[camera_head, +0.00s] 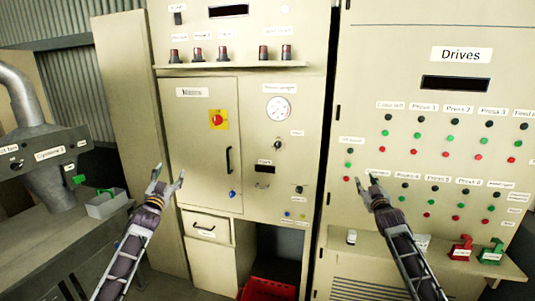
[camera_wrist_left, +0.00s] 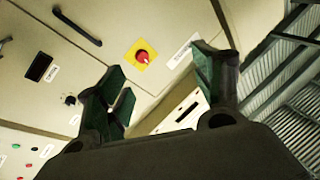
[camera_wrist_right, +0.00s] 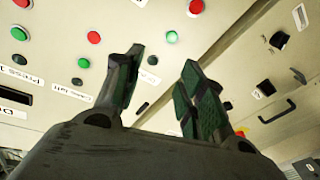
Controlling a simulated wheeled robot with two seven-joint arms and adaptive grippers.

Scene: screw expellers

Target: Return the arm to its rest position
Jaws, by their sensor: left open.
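My left gripper (camera_head: 168,182) is raised in front of the Mains cabinet (camera_head: 203,130), left of its black door handle. It is open, and its spread fingers (camera_wrist_left: 165,78) hold nothing in the left wrist view. My right gripper (camera_head: 370,184) is in front of the lower left part of the Drives panel (camera_head: 400,60). Its fingers (camera_wrist_right: 162,75) stand apart with a narrower gap and nothing between them in the right wrist view. Neither gripper visibly holds anything.
The Mains door has a red knob on a yellow plate (camera_head: 217,119). A shelf under the Drives panel bears a red item (camera_head: 461,248) and a green item (camera_head: 492,252). At left, a grey box (camera_head: 106,204) stands on a bench by a machine (camera_head: 45,150). A red crate (camera_head: 268,289) is low in the middle.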

